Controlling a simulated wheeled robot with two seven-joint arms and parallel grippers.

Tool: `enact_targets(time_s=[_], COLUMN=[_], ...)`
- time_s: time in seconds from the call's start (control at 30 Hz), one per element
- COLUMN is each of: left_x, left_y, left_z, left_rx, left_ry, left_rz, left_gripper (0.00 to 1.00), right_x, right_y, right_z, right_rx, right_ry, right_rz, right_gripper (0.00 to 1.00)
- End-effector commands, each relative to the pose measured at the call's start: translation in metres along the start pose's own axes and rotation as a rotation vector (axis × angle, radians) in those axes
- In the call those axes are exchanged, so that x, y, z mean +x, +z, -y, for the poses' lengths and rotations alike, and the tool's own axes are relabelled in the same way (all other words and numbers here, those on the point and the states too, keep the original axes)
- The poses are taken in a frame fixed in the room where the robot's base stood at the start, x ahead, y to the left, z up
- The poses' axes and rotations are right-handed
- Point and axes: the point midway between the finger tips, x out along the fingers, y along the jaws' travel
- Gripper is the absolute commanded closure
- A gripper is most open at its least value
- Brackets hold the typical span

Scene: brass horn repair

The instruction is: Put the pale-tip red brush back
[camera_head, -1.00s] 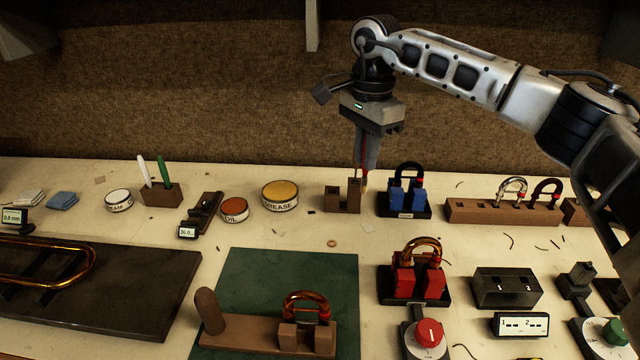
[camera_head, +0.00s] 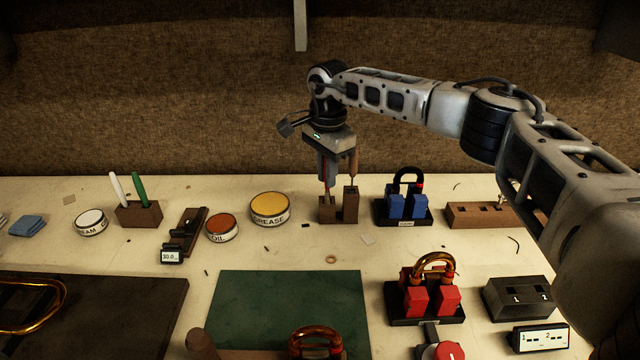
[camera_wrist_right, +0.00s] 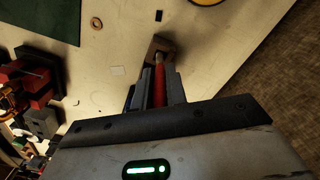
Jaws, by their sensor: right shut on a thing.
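My right gripper (camera_head: 328,176) points down over the left, lower part of the small brown wooden brush holder (camera_head: 338,211). It is shut on the red brush (camera_head: 326,182), which is upright with its lower end at the top of that left part. I cannot tell whether the end is inside it; the pale tip is not clear to see. In the right wrist view the red brush (camera_wrist_right: 160,88) lies between the two fingers, with the holder (camera_wrist_right: 160,45) beyond. A brown-handled brush (camera_head: 353,166) stands in the taller right part. My left gripper is not in view.
The yellow grease tin (camera_head: 270,207) stands just left of the holder. A black stand with blue blocks (camera_head: 404,208) is close on its right. The bench in front of the holder is mostly clear, with a small ring (camera_head: 331,259) and a pale scrap (camera_head: 367,240).

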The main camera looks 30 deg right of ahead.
Motion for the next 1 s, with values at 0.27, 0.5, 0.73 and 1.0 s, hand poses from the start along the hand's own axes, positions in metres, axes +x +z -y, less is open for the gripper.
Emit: enact_targets(time_s=[0.27,0.5,0.73,1.0], left_x=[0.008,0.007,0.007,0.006], left_y=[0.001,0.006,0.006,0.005], left_z=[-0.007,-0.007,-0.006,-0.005], left_rx=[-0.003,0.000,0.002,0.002], left_ry=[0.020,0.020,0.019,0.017], left_rz=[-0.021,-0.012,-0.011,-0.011], left_gripper=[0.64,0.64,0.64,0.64], right_x=[0.030,0.032,0.032,0.026], right_y=[0.003,0.003,0.003,0.003], right_z=[0.000,0.000,0.000,0.000], right_rx=[-0.007,-0.007,-0.007,-0.006], right_ry=[0.007,0.007,0.007,0.005], right_rz=[-0.001,-0.001,-0.001,-0.001], right_gripper=[1.00,1.00,0.65,0.65])
